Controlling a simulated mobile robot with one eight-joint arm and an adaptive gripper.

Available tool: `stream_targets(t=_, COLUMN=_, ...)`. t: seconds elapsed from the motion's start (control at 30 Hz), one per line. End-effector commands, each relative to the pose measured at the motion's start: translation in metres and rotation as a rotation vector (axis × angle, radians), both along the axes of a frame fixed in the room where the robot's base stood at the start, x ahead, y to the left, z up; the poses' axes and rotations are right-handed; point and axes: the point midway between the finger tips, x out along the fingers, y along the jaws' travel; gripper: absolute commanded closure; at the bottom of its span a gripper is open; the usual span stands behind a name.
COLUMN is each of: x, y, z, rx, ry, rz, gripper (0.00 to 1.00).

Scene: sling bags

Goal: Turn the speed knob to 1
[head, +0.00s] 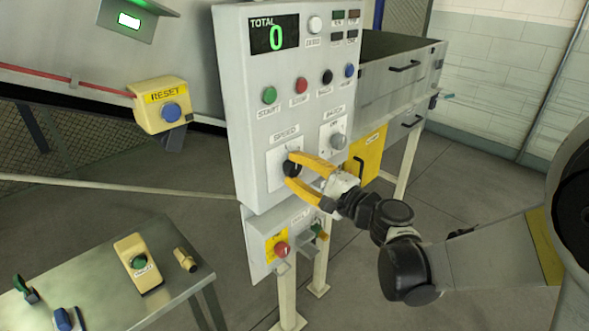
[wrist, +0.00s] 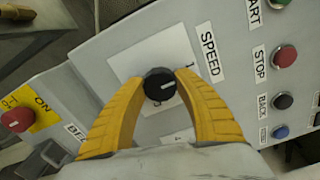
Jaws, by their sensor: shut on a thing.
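The speed knob (head: 291,168) is a black round knob on a white plate (head: 278,160) under the SPEED label of the grey control panel. My gripper (head: 293,166) has yellow fingers, shut on the knob from either side. In the wrist view, the knob (wrist: 159,84) sits between the two fingertips (wrist: 161,78). A short white mark shows on its face, towards the right of the picture. A printed 1 shows on the plate near the right fingertip and a 4 lower down; the fingers hide part of the scale.
Another grey knob (head: 338,142) is just right of the speed knob. Green, red, black and blue buttons run above, with the TOTAL display (head: 274,35) reading 0. A red ON knob (head: 281,249) is on the lower box. A table (head: 110,285) stands at lower left.

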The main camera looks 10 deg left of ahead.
Motion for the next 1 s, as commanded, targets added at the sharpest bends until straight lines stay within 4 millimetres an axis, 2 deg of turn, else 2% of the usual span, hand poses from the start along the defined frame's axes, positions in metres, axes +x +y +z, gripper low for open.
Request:
stream_targets(t=0.2, x=0.000, y=0.000, z=0.000, rx=0.000, ry=0.000, rz=0.000, gripper=0.94)
stream_targets(t=0.23, x=0.000, y=0.000, z=0.000, rx=0.000, ry=0.000, rz=0.000, gripper=0.60)
stream_targets(t=0.3, x=0.000, y=0.000, z=0.000, rx=0.001, ry=0.001, rz=0.000, gripper=0.40)
stream_targets(t=0.67, x=-0.002, y=-0.003, z=0.000, rx=0.000, ry=0.001, rz=-0.001, gripper=0.40)
stream_targets(t=0.83, x=-0.016, y=-0.023, z=0.000, rx=0.001, ry=0.001, rz=-0.004, gripper=0.40)
stream_targets(t=1.0, x=-0.041, y=-0.055, z=0.000, rx=0.001, ry=0.000, rz=-0.006, gripper=0.40)
